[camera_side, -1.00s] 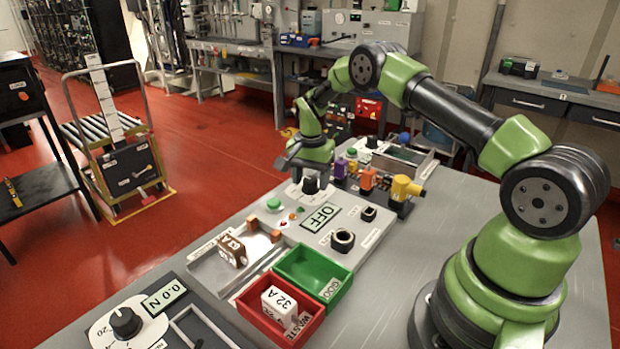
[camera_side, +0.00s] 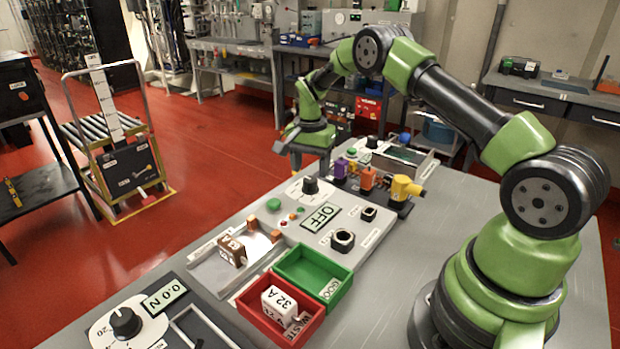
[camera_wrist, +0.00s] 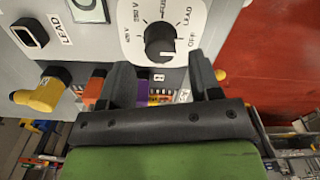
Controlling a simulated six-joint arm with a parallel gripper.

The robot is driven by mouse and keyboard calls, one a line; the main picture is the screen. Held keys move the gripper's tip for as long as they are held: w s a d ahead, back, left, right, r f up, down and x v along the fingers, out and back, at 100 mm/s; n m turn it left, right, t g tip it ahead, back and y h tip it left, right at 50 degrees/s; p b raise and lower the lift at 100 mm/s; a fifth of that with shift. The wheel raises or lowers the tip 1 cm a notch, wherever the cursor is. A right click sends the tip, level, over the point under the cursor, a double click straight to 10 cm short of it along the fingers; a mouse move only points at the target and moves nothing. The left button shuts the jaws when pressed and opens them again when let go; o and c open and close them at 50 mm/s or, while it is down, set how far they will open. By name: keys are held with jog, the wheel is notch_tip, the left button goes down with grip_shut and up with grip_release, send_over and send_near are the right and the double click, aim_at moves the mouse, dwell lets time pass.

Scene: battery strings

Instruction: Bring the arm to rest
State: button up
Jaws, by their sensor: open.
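My gripper (camera_side: 297,163) is raised above the far end of the bench, past the tester panel, in the side view. In the wrist view the gripper (camera_wrist: 165,75) has its two dark fingers apart with nothing between them. The black selector knob (camera_wrist: 160,42) on its white dial lies just beyond the fingertips in that view. The knob (camera_side: 311,185) stands on the panel in the side view, apart from the gripper. The display (camera_side: 321,217) reads OFF.
A brown block (camera_side: 232,251) sits in the grey tray. The green bin (camera_side: 340,291) looks empty. A white block (camera_side: 279,305) lies in the red waste bin (camera_side: 252,317). Coloured plugs (camera_side: 367,179) and a yellow connector (camera_side: 406,188) stand near the gripper. Bare bench lies at right.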

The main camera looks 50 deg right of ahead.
jog(key=s+a+r+n+t, duration=0.25)
jog(key=a+r, duration=0.25)
jog(key=r, duration=0.5)
jog(key=s+a+r+n+t, duration=0.15)
jog(key=s+a+r, duration=0.25)
jog(key=r, duration=0.6)
jog(key=s+a+r+n+t+y, duration=0.1)
jog(key=s+a+r+n, duration=0.1)
jog(key=s, duration=0.7)
jog(key=s+a+r+n+t+y, duration=0.1)
jog(key=s+a+n, duration=0.4)
jog(key=s, duration=0.5)
jog(key=shift+a+r+t, duration=0.3)
jog(key=shift+r+t, duration=0.25)
jog(key=shift+t, duration=0.05)
